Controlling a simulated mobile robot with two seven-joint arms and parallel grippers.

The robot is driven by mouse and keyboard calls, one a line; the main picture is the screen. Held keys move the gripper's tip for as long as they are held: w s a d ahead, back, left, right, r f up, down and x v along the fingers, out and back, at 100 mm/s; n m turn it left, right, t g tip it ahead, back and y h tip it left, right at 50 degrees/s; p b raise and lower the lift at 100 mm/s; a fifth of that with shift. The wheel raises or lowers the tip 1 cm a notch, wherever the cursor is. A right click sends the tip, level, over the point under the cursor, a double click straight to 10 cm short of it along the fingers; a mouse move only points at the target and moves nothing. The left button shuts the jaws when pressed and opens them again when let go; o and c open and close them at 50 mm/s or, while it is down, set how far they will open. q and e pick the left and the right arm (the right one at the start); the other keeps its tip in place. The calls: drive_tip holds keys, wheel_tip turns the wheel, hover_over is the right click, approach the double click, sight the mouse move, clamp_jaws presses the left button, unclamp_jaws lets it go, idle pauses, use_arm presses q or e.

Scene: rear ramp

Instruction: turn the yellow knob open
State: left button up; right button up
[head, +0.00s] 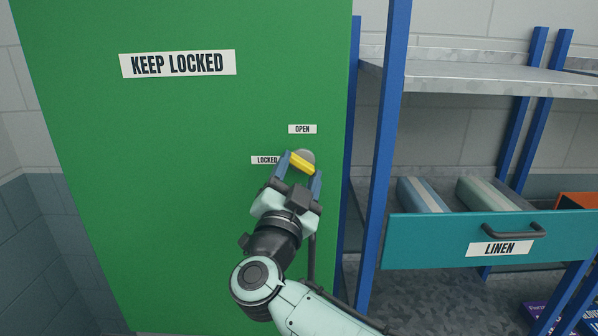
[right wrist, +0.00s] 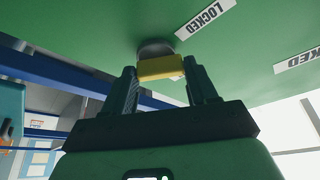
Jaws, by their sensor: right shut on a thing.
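The yellow knob (head: 301,162) is a short bar on a round grey base, on the green door (head: 180,200). Its bar is tilted, running from upper left to lower right. An OPEN label (head: 302,129) is above it and a LOCKED label (head: 264,160) is to its left. My right gripper (head: 300,167) is shut on the knob, one finger at each end of the bar. The right wrist view also shows the yellow bar (right wrist: 160,67) between the two fingers (right wrist: 162,82). My left gripper is not in view.
A KEEP LOCKED sign (head: 178,64) is higher on the door. To the right stands a blue-post shelf rack (head: 388,130) with a teal LINEN drawer (head: 430,245) holding rolled cloths. A black vertical door handle (head: 312,258) is partly hidden behind my right arm.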

drive_tip(key=m, duration=0.2)
drive_tip(key=m+g+h+p, duration=0.1)
drive_tip(key=m, duration=0.1)
drive_tip(key=m+g+h, duration=0.1)
drive_tip(key=m, duration=0.2)
drive_tip(key=shift+a+r+p, duration=0.15)
drive_tip(key=shift+r+p, duration=0.15)
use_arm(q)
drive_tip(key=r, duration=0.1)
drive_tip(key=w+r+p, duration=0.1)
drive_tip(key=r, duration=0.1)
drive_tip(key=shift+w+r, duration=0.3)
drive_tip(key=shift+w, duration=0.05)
use_arm(e)
drive_tip(key=m+g, duration=0.2)
drive_tip(key=m, duration=0.3)
drive_tip(key=shift+r, duration=0.15)
drive_tip(key=shift+m, duration=0.3)
drive_tip(key=o, duration=1.1)
drive_tip(key=shift+c, duration=0.2)
drive_tip(key=shift+s+a, duration=0.15)
drive_tip(key=shift+s, duration=0.35)
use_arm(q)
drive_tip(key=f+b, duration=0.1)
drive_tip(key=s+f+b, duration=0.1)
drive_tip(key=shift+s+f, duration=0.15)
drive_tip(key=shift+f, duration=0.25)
use_arm(e)
drive_tip(key=v, duration=1.2)
drive_tip(key=shift+r, duration=0.2)
